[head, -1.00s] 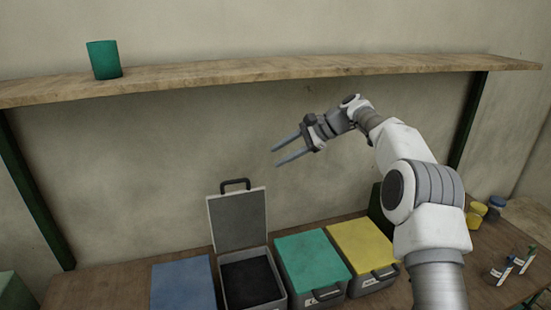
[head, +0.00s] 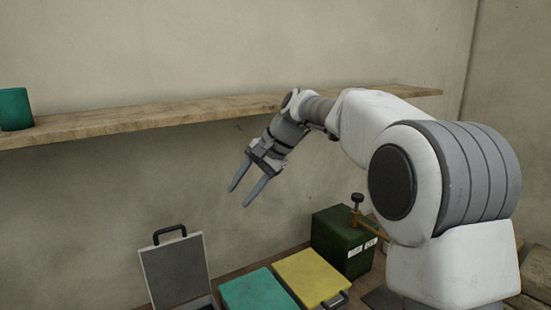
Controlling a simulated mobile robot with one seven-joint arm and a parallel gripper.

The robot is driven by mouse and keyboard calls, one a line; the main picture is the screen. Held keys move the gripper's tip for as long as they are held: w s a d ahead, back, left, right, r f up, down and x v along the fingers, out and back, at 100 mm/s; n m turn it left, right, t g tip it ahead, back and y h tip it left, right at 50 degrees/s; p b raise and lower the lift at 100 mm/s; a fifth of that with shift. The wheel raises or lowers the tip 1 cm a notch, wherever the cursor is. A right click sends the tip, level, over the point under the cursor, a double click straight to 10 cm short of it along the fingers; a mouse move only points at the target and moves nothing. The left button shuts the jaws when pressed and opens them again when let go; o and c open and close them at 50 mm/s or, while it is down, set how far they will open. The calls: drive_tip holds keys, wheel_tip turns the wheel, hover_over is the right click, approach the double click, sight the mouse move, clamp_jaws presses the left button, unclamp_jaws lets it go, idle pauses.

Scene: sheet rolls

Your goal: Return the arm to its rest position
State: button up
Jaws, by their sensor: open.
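My arm stands at the right of the head view, bent at the elbow. My gripper (head: 247,187) points down and to the left, in the air in front of the wall and above the boxes. Its two fingers are apart with nothing between them. It touches nothing that I can see. Part of my arm hides the right end of the table.
A wooden shelf (head: 150,117) runs along the wall behind my arm, with a green cylinder (head: 15,109) at its left. Below are an open-lidded grey box (head: 175,270), a teal-lidded box (head: 257,291), a yellow-lidded box (head: 311,277) and a dark green box (head: 340,240).

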drive_tip(key=s+d+f+n+t+h+b, duration=0.1)
drive_tip(key=s+d+f+n+h, duration=0.1)
drive_tip(key=s+d, duration=0.5)
drive_tip(key=s+d+f+n+t+h, duration=0.1)
drive_tip(key=s+d+f+n+h, duration=0.1)
drive_tip(key=s+d, duration=0.5)
drive_tip(key=s+d+f+n+t+h+b, duration=0.1)
drive_tip(key=s+d+f, duration=0.3)
drive_tip(key=s, duration=1.3)
drive_tip(key=d+t+h, duration=0.1)
drive_tip(key=d, duration=0.2)
drive_tip(key=shift+d+f+n+h+b, duration=0.2)
drive_tip(key=shift+f+n+h+b, duration=0.1)
drive_tip(key=shift+f+n+b, duration=0.1)
drive_tip(key=shift+a, duration=0.15)
